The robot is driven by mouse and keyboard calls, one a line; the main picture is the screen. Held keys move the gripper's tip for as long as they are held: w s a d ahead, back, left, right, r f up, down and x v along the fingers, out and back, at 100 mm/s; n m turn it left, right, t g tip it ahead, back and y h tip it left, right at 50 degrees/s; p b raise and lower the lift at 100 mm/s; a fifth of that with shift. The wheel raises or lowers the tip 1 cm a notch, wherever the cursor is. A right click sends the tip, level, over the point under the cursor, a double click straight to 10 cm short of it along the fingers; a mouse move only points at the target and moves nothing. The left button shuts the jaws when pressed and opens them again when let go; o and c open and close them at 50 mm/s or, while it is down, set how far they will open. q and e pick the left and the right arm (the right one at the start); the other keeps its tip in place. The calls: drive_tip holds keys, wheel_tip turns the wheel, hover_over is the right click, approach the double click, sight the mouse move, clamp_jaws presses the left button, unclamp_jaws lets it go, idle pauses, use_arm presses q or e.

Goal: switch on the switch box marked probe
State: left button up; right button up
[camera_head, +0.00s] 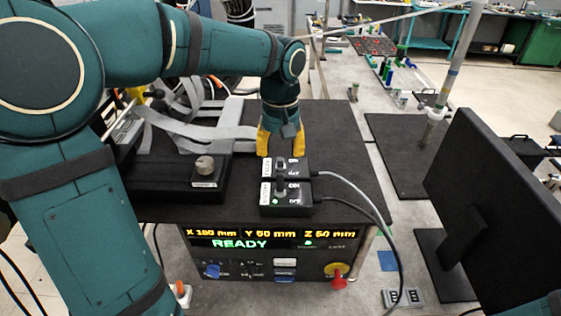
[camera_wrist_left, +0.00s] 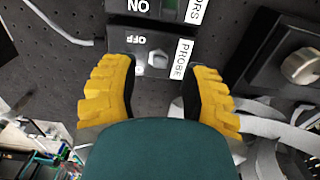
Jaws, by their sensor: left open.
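The switch box marked PROBE (camera_wrist_left: 150,48) is small and black with a white label, and OFF is printed beside its lever. In the head view it is the rear box (camera_head: 298,166) of two on the black board. My left gripper (camera_head: 282,150) points down just behind it, its yellow fingers apart and empty. In the left wrist view the fingers (camera_wrist_left: 162,72) are on either side of the box's near end; I cannot tell whether they touch it. The second box (camera_head: 299,193) sits in front, with a label ending in RS. My right gripper is not in view.
A black unit with a round grey knob (camera_head: 205,165) stands left of the boxes. Below the board is a READY display panel (camera_head: 240,243). A dark monitor (camera_head: 495,200) stands at the right.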

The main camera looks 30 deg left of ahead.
sight(280, 161)
use_arm(q)
drive_tip(key=shift+f, duration=1.75)
clamp_jaws()
